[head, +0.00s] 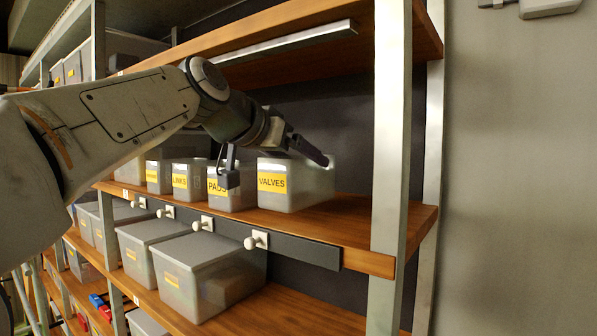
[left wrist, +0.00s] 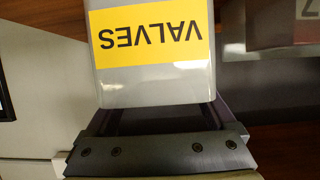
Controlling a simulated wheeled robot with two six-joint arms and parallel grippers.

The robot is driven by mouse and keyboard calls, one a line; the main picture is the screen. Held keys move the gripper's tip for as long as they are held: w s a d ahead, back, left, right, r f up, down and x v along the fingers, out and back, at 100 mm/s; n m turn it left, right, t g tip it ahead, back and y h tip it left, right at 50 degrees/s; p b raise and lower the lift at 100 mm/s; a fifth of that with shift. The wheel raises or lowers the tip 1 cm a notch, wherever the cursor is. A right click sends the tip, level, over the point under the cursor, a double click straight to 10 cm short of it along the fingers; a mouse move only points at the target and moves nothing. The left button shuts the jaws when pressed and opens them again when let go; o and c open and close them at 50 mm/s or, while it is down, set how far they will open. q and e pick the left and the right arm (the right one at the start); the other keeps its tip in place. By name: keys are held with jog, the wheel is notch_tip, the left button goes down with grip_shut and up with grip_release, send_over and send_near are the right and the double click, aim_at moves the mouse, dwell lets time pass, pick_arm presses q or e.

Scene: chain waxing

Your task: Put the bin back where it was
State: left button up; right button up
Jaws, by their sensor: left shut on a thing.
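The translucent grey bin with a yellow VALVES label (head: 297,192) is at the right end of the row on the middle wooden shelf (head: 365,214). It looks upright and at shelf level; I cannot tell whether its base touches the board. My left gripper (head: 276,168) reaches in from the left with one dark finger on each side of the bin, shut on it. In the left wrist view the bin (left wrist: 155,85) fills the space between the fingers, its label upside down. My right gripper is not in view.
The PADS bin (head: 232,195) and LINKS bin (head: 187,179) stand close on the left. Bare shelf lies to the right, up to a metal upright (head: 391,130). White knobs (head: 256,240) line the rail below. A lidded bin (head: 208,275) stands on the lower shelf.

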pick_arm(q)
jog(key=shift+f, duration=0.95)
jog(key=shift+f+b, duration=0.2)
jog(key=shift+b, duration=0.1)
jog(key=o, duration=1.6)
jog(key=shift+c, duration=0.2)
jog(key=shift+r, duration=0.1)
jog(key=shift+r, duration=0.1)
